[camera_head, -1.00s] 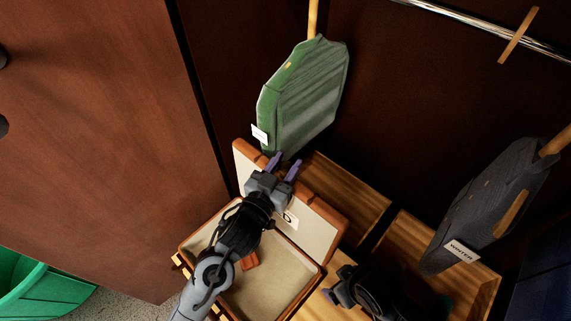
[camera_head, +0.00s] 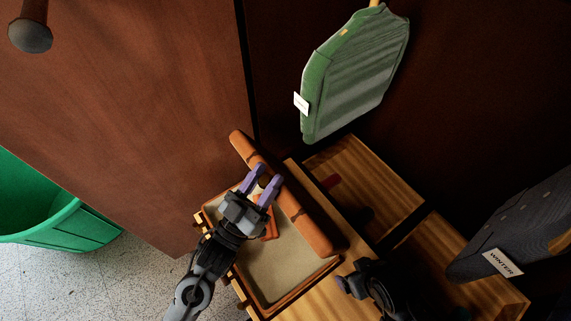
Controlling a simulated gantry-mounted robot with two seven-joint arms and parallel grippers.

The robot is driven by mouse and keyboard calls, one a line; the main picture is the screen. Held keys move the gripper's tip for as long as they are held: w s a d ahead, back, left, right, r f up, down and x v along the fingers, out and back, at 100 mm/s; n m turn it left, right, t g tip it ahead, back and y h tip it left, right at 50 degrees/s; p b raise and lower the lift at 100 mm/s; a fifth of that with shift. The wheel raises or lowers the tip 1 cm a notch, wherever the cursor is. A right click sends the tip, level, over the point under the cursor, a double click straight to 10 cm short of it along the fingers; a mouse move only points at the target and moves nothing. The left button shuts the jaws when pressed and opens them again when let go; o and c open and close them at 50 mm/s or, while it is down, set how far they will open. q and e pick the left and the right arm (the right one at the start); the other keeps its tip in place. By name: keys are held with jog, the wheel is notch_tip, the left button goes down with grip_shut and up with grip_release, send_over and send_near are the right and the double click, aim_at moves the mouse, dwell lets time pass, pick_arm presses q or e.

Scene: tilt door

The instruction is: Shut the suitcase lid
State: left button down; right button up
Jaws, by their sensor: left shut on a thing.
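The suitcase is a brown leather case with a beige lining. Its open base (camera_head: 285,265) lies on a wooden shelf in the lower middle. Its lid (camera_head: 305,220) stands up along the far side, tilted, and I see it nearly edge-on. My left gripper (camera_head: 267,175) reaches over the base from the front, with its purple fingers shut on the lid near the middle of its edge. Its arm hides part of the base's left side. My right gripper (camera_head: 343,284) is low, just right of the base, dark and partly hidden; its jaw opening is unclear.
A green garment (camera_head: 355,75) hangs behind the suitcase, and a dark garment with a WINTER tag (camera_head: 502,262) hangs at the right. A brown door panel (camera_head: 130,110) stands at the left, with a green bin (camera_head: 75,225) on the speckled floor before it.

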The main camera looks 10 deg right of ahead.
pick_arm(q)
jog(key=shift+s+a+f, duration=0.3)
jog(key=shift+a+f, duration=0.1)
jog(key=shift+a, duration=0.3)
jog(key=shift+s+a+f, duration=0.25)
jog(key=shift+a+f, duration=0.1)
jog(key=shift+a, duration=0.3)
jog(key=c, duration=0.7)
grip_release()
jog(key=p+v, duration=0.1)
jog(key=v, duration=1)
jog(key=shift+r, duration=0.1)
